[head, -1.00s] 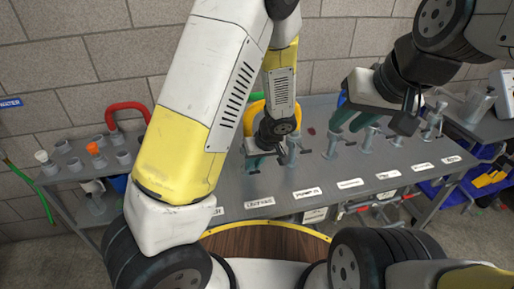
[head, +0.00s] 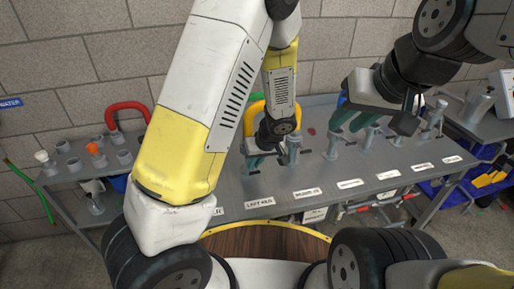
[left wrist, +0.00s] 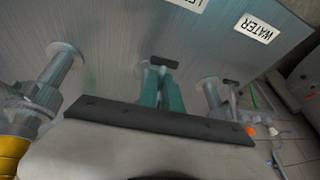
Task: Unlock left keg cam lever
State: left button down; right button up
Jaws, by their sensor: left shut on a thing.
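My left gripper (head: 256,160) is low over the bench, behind the label for the left keg (head: 260,202). In the left wrist view its teal fingers (left wrist: 161,90) are close together around a fitting. The dark bar of the left keg cam lever (left wrist: 163,62) shows at the fingertips. The fingers and gripper body hide most of the fitting. My right gripper (head: 348,120) hangs above the bench to the right, with its teal fingers apart and nothing seen between them.
A grey tap fitting (head: 292,150) stands just right of my left gripper, with several more along the bench (head: 330,172). A red hose (head: 127,108) arches at the left. The wrist view shows a water label (left wrist: 257,28) and a neighbouring fitting (left wrist: 212,95).

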dwell(0.7)
pick_arm(q)
jog(key=shift+a+r+g+h, duration=0.1)
jog(key=shift+r+g+h, duration=0.3)
jog(key=shift+g, duration=0.7)
jog(key=shift+r+g, duration=0.45)
jog(key=shift+g, duration=0.45)
jog(key=c, duration=1.5)
grip_release()
jog(key=shift+r, duration=0.1)
jog(key=v, duration=0.7)
jog(key=shift+r, duration=0.35)
